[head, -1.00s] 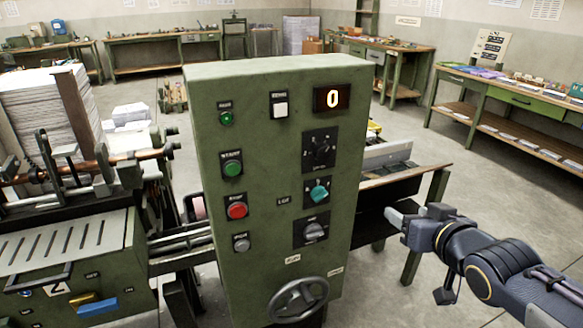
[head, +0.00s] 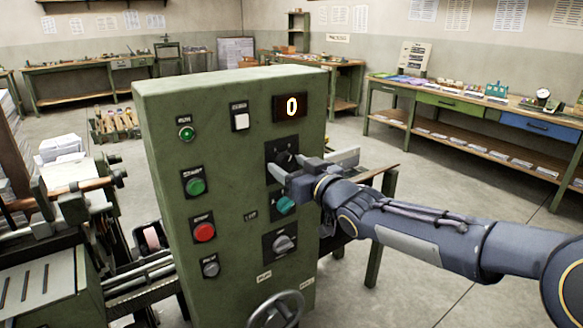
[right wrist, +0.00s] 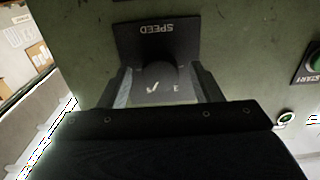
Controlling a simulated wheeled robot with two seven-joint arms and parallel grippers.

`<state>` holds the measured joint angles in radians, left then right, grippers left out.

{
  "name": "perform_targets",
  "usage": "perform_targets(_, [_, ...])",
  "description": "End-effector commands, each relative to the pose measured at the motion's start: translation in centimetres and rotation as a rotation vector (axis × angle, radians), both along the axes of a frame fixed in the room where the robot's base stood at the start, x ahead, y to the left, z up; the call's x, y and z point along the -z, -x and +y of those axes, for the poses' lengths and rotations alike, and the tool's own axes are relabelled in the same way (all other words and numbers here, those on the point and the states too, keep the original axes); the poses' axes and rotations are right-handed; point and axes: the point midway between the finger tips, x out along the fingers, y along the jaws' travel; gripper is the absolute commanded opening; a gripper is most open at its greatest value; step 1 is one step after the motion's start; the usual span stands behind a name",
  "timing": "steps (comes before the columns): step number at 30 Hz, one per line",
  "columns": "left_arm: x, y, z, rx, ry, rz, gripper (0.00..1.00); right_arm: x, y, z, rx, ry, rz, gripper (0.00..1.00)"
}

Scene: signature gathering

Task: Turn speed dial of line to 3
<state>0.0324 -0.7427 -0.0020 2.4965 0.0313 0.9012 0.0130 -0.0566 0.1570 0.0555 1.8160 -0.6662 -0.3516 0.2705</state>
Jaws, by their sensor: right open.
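The green control cabinet (head: 232,130) stands in the middle of the head view, its display (head: 291,107) reading 0. The black speed dial plate (head: 283,149) is at its upper right, partly hidden by my right gripper (head: 284,172). In the right wrist view the SPEED label (right wrist: 157,29) appears upside down, and the dark dial knob (right wrist: 160,75) sits between the two fingers of my open right gripper (right wrist: 162,88). I cannot tell whether the fingers touch the knob. The pointer's setting is not clear. My left gripper is out of view.
A teal knob (head: 286,205) and a grey knob (head: 284,244) sit below the speed dial. Green START (head: 195,187) and red STOP (head: 204,232) buttons are to the left. A handwheel (head: 276,312) projects at the bottom. Open floor lies to the right.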

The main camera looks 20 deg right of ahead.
Motion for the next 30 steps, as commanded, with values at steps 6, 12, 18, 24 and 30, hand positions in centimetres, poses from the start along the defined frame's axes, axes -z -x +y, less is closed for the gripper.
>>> perform_targets(6, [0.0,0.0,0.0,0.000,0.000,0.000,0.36,0.0,-0.1,0.0,0.001,0.000,0.000,0.58])
perform_targets(12, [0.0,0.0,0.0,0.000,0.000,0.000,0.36,0.0,-0.1,0.0,0.001,0.000,0.000,0.35])
perform_targets(18, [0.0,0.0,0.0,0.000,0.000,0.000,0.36,0.0,0.0,0.0,0.001,0.000,0.000,0.14])
perform_targets(24, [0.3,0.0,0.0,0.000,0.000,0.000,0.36,0.1,0.0,0.0,0.001,0.019,-0.007,0.14])
perform_targets(30, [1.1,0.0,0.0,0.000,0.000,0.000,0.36,0.2,-0.1,-0.1,0.001,0.101,-0.036,0.14])
